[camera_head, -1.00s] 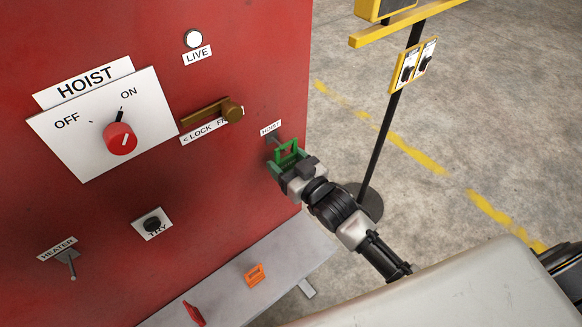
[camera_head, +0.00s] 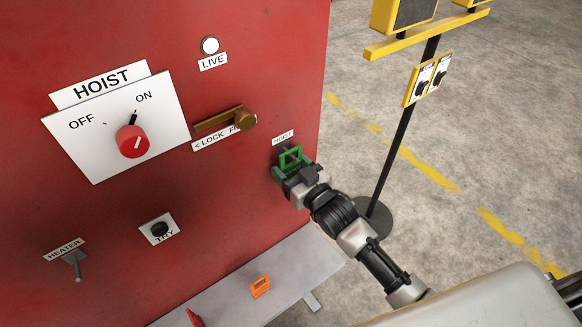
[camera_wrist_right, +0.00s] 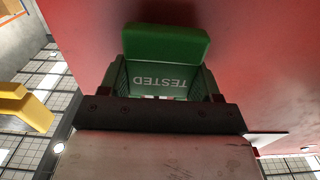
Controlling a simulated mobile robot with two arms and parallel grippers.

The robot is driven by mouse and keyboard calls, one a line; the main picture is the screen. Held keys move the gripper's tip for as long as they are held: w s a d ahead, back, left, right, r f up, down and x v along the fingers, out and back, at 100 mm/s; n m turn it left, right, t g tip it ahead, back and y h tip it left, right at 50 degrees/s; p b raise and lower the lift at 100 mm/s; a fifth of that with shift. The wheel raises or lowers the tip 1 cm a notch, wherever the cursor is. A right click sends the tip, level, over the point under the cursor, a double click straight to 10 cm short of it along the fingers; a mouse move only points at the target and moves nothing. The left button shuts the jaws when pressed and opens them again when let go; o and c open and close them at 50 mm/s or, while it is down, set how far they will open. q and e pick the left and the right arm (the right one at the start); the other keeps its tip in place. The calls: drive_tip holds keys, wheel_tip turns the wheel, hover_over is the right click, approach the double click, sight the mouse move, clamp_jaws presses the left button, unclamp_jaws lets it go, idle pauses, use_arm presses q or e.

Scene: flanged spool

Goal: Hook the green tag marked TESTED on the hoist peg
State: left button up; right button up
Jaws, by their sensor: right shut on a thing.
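The green tag (camera_head: 291,157) is held by my right gripper (camera_head: 292,173), close to the red panel just below the small HOIST label. In the right wrist view the tag (camera_wrist_right: 165,78) reads TESTED upside down, between the shut jaws, with a thick green bar above the lettering. The hoist peg (camera_head: 284,146) shows only a little, under its label and behind the top of the tag's frame. I cannot tell whether the tag's opening is around the peg or in front of it. My left gripper is not in view.
The red panel carries a HOIST switch (camera_head: 132,141), a brass handle (camera_head: 236,120), a TRY button (camera_head: 159,229) and a heater peg (camera_head: 75,265). A grey shelf (camera_head: 225,297) below holds an orange tag (camera_head: 260,286) and a red tag (camera_head: 194,318). A yellow-topped stand (camera_head: 404,140) is at right.

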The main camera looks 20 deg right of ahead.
drive_tip(key=o, duration=1)
